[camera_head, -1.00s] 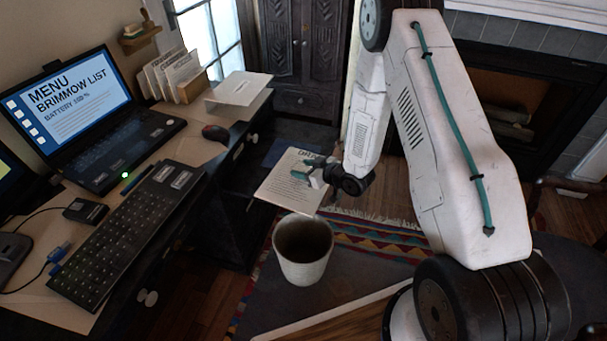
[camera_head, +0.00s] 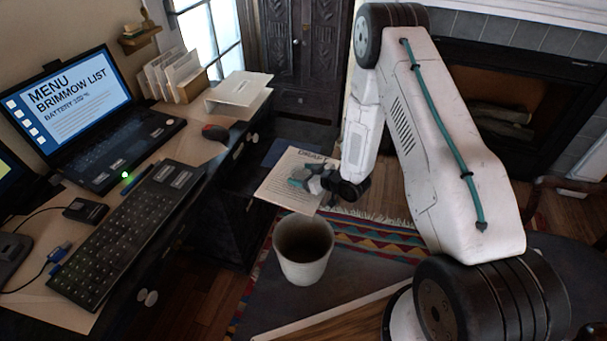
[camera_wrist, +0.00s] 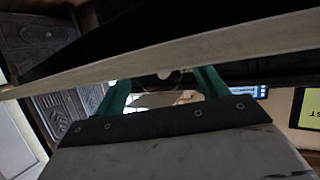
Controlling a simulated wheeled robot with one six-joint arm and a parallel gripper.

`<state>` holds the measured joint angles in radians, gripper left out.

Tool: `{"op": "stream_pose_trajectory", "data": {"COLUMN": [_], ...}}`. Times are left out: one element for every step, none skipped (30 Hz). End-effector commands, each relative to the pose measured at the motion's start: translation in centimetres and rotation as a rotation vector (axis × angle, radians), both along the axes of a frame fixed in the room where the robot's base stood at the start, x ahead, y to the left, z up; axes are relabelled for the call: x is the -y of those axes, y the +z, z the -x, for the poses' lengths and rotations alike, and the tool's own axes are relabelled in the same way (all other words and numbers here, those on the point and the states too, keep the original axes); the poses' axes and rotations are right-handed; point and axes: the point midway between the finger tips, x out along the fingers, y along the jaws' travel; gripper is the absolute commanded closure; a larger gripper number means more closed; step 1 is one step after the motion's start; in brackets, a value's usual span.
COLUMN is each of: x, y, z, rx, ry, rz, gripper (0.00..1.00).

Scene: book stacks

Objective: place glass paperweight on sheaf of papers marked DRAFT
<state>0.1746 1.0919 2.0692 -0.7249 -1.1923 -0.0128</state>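My gripper (camera_head: 303,182) is over the sheets' right part and hides some of the print. Whether it touches them I cannot tell. In the wrist view my gripper's teal fingers (camera_wrist: 162,90) stand apart. I see no clear object held between them, though their tips are partly hidden by a pale edge. I cannot make out the glass paperweight in any view.
A laptop (camera_head: 75,100), keyboard (camera_head: 125,230) and red-black mouse (camera_head: 215,132) are on the desk. A pale board edge (camera_wrist: 200,50) crosses the wrist view closely.

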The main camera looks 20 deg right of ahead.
Motion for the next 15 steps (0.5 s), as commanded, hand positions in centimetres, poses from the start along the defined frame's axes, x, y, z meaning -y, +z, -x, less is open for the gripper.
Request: {"op": "stream_pose_trajectory", "data": {"x": [0.0, 0.0, 0.0, 0.0, 0.0, 0.2, 0.4, 0.6, 0.9, 1.2, 1.4, 1.9, 2.3, 2.6, 3.0], "y": [0.0, 0.0, 0.1, 0.2, 0.3, 0.4, 0.5, 0.7, 0.9, 1.1, 1.4, 1.7, 2.0, 2.2, 2.6], "z": [0.0, 0.0, 0.0, 0.0, 0.0, 0.2, 0.5, 0.8, 1.3, 1.7, 2.2, 2.9, 3.4, 4.0, 4.7], "rx": [0.0, 0.0, 0.0, 0.0, 0.001, 0.0, 0.0, -0.001, -0.002, -0.002, -0.002, -0.001, -0.001, -0.001, -0.001], "ry": [0.0, 0.0, 0.0, 0.0, 0.0, -0.001, -0.002, -0.003, -0.004, -0.004, -0.003, -0.004, -0.004, -0.004, -0.005], "rz": [0.0, 0.0, 0.0, 0.0, 0.0, 0.0, 0.0, -0.001, -0.001, -0.001, -0.001, 0.0, 0.0, -0.001, -0.001], "gripper": [0.28, 0.28, 0.28, 0.28, 0.28, 0.28, 0.28, 0.28, 0.28, 0.28, 0.28, 0.28, 0.28, 0.28, 0.28]}}
